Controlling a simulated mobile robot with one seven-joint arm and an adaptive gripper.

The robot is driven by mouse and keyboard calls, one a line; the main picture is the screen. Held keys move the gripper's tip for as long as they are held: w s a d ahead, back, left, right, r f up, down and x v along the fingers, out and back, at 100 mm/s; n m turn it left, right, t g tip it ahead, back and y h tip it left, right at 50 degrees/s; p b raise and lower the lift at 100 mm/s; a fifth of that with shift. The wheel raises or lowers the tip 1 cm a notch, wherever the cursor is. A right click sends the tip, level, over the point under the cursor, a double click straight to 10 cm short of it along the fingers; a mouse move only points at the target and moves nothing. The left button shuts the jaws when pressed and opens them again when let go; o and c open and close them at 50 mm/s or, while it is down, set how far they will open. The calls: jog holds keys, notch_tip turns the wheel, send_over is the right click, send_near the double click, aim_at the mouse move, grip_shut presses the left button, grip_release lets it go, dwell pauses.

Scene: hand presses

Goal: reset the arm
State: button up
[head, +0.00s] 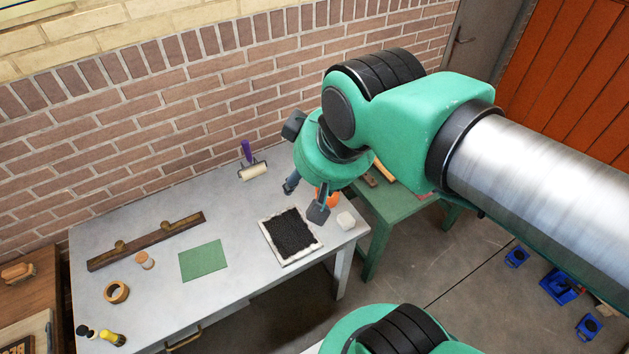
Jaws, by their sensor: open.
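My arm reaches in from the right in the head view, green with black joints and a silver link. My gripper (305,199) points down over the right part of the grey table (215,220), close to a white-edged tray with a black surface (291,236). Its two dark fingertips are spread apart with nothing seen between them. An orange object (327,197) shows partly behind the right finger. Whether the gripper touches anything cannot be told from this view.
On the grey table are a purple-handled roller (252,164), a wooden bar (146,240), a green sheet (203,261), a tape roll (116,292), a cork (145,260), a white block (346,220) and a yellow-black bottle (112,338). A green table (385,206) stands behind right; a brick wall rises behind.

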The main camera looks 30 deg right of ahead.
jog(key=shift+s+d+f+m, duration=0.2)
jog(key=shift+s+d+m, duration=0.15)
jog(key=shift+s, duration=0.25)
notch_tip(320, 180, down, 10)
jog(key=b, duration=1)
